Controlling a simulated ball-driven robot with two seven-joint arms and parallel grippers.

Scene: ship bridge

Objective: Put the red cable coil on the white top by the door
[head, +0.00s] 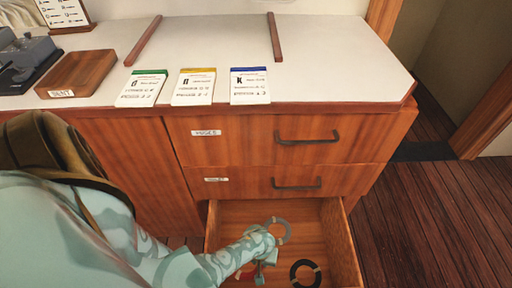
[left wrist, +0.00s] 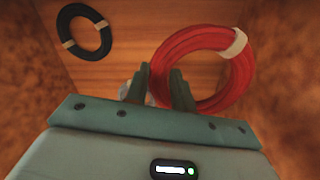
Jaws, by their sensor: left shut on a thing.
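The red cable coil (left wrist: 190,42), bound with a pale tape, is in the open bottom drawer (head: 343,248). In the left wrist view its near-left side lies between the fingers of my left gripper (left wrist: 160,85), which is shut on it. In the head view my left gripper (head: 259,272) is down in the drawer; only a small red part of the coil (head: 246,272) shows beside it, the rest hidden by my arm and the frame edge. The white top (head: 335,50) is above the drawers, with the doorway at its right. My right gripper is not in view.
A black coil (head: 294,279) and a grey coil (head: 283,222) are also in the drawer. Three cards, a wooden box (head: 78,72) and two wooden strips (head: 274,38) are on the top. The top's right part is clear. Two closed drawers with handles are above the open one.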

